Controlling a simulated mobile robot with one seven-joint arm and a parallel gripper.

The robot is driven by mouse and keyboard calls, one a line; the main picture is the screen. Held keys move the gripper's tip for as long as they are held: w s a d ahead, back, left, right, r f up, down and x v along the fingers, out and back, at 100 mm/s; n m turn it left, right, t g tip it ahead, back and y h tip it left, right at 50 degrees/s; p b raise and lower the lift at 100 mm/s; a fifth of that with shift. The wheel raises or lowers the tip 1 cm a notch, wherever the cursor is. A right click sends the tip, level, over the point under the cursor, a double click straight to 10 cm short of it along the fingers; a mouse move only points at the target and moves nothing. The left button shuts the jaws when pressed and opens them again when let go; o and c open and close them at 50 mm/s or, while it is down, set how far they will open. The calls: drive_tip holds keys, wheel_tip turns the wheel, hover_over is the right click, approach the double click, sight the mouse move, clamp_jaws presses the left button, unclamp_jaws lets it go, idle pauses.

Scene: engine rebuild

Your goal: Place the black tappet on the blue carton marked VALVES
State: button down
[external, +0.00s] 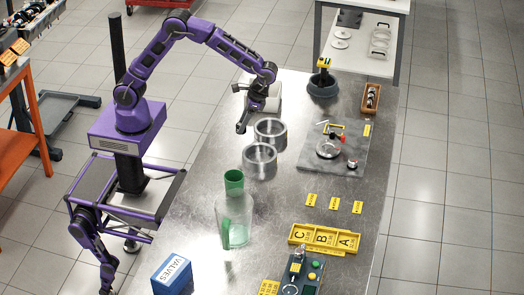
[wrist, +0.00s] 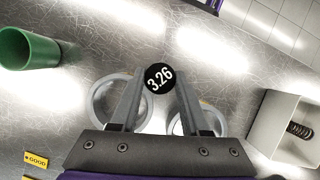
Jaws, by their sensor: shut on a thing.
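My gripper (wrist: 157,88) is shut on the black tappet (wrist: 159,77), a round disc marked 3.26 between the fingertips in the wrist view. In the external view my gripper (external: 242,124) hangs over the steel bench, just left of two metal rings; the tappet is too small to make out there. The blue carton (external: 163,279) marked VALVES stands at the bench's near left end, well away from my gripper. Its white label faces up. The carton is not in the wrist view.
Metal rings (external: 270,133) (external: 259,160), a green cup (external: 234,181) and a clear container (external: 236,225) stand between my gripper and the carton. A yellow A/B/C tray (external: 298,233) and a control box (external: 300,275) lie on the right. An open box with a spring (wrist: 282,128) shows in the wrist view.

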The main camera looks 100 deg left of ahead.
drive_tip(key=m, duration=0.1)
drive_tip(key=d+m+y, duration=0.1)
drive_tip(key=m, duration=0.1)
drive_tip(key=shift+w+f, duration=0.15)
drive_tip(key=shift+w, duration=0.25)
drive_tip(key=w+d+m+t+y, duration=0.2)
drive_tip(key=w+d+m+y, duration=0.15)
drive_tip(key=d+m, duration=0.8)
wheel_tip(320, 180, up, 5)
drive_tip(key=n+t+h, duration=0.4)
drive_tip(key=n+h, duration=0.3)
drive_tip(key=n, duration=2.8)
hover_over(170, 271)
drive_tip(key=s+a, duration=0.1)
drive_tip(key=a, duration=0.2)
drive_tip(key=shift+s, duration=0.1)
drive_tip(key=shift+d+m+h, duration=0.25)
drive_tip(key=shift+d+m, duration=0.3)
drive_tip(key=shift+d, duration=0.05)
drive_tip(key=shift+d+f, duration=0.15)
drive_tip(key=shift+f, duration=0.4)
drive_tip(key=shift+w+f, duration=0.25)
drive_tip(key=shift+f, duration=1.7)
